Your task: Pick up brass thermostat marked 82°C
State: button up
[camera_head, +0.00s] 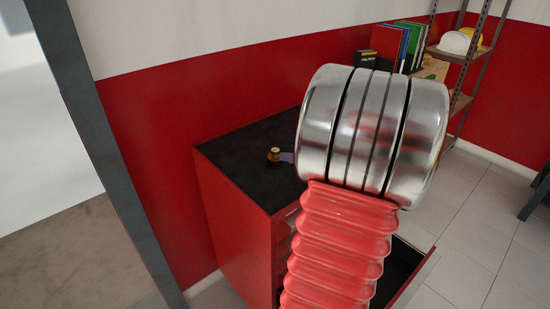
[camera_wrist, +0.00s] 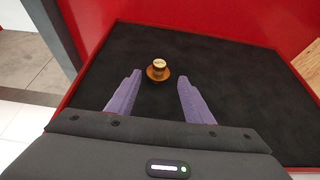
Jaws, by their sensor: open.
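The brass thermostat (camera_wrist: 158,70) stands upright on the black top of a red cabinet, its round flange wider than its body. A pale label shows on its top, too small to read. It also shows in the head view (camera_head: 274,155), small and left of my arm. My gripper (camera_wrist: 158,82) is open, with its two purple fingers spread apart. In the wrist view the thermostat appears between and slightly beyond the fingertips, and nothing is held. In the head view one purple finger shows beside the thermostat; the rest of the gripper is hidden behind my arm.
The cabinet top (camera_wrist: 235,75) is otherwise bare where visible. A red wall (camera_head: 160,110) stands behind it. An open drawer (camera_head: 412,270) juts from the cabinet's front. Folders (camera_head: 408,45) and a metal shelf (camera_head: 465,60) with helmets (camera_head: 455,42) stand at the back right.

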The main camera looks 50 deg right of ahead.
aim_at(278, 152)
jog(key=x, duration=0.5)
jog(key=shift+w+f, duration=0.15)
jog(key=shift+w, duration=0.2)
jog(key=shift+x, duration=2.6)
grip_shut()
